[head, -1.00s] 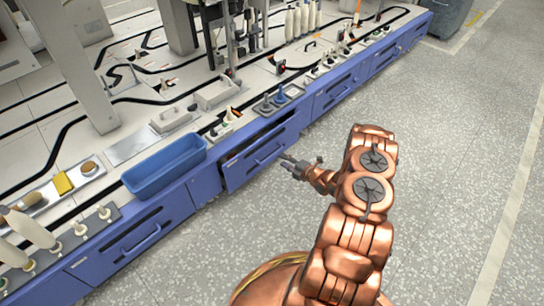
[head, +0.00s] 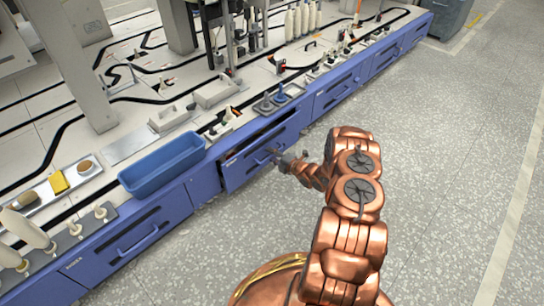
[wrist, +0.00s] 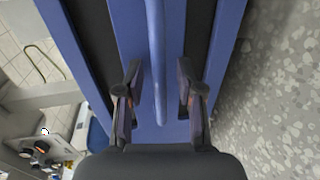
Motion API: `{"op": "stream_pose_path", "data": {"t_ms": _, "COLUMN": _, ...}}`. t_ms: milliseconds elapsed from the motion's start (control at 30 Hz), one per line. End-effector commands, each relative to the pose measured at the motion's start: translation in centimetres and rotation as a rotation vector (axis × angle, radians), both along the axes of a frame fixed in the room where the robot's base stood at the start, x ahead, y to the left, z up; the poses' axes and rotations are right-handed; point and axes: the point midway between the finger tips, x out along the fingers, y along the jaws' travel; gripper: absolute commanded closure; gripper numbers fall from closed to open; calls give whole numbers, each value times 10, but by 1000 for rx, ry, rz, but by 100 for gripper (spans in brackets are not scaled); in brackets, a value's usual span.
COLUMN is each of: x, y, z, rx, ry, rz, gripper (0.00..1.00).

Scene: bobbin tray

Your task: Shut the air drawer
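A blue drawer (head: 236,172) in the long bench front stands partly pulled out, with a dark gap along its top; its label is too small to read, so I cannot confirm it is the air drawer. Its bar handle (head: 266,158) also runs down the middle of the wrist view (wrist: 155,45). My gripper (head: 277,157) is at the handle, seen from the floor side. In the wrist view my gripper (wrist: 159,78) is open, one finger on each side of the handle, with gaps showing. I cannot tell whether the fingers touch the drawer front.
A blue bin (head: 163,166) sits on the bench edge left of the drawer. Another drawer (head: 135,240) with a handle is at lower left, and more drawers (head: 338,90) run to the right. The speckled floor (head: 440,150) beside the bench is clear.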

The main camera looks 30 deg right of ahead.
Motion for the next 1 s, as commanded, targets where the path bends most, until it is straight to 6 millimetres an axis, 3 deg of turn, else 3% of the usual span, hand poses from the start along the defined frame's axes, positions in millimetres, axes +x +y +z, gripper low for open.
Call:
{"op": "stream_pose_path", "data": {"t_ms": 133, "x": 0, "y": 0, "z": 0, "rx": 0, "ry": 0, "rz": 0, "gripper": 64}}
{"op": "stream_pose_path", "data": {"t_ms": 500, "x": 0, "y": 0, "z": 0, "rx": 0, "ry": -1, "rz": 0, "gripper": 100}}
{"op": "stream_pose_path", "data": {"t_ms": 1000, "x": 0, "y": 0, "z": 0, "rx": 0, "ry": -1, "rz": 0, "gripper": 100}}
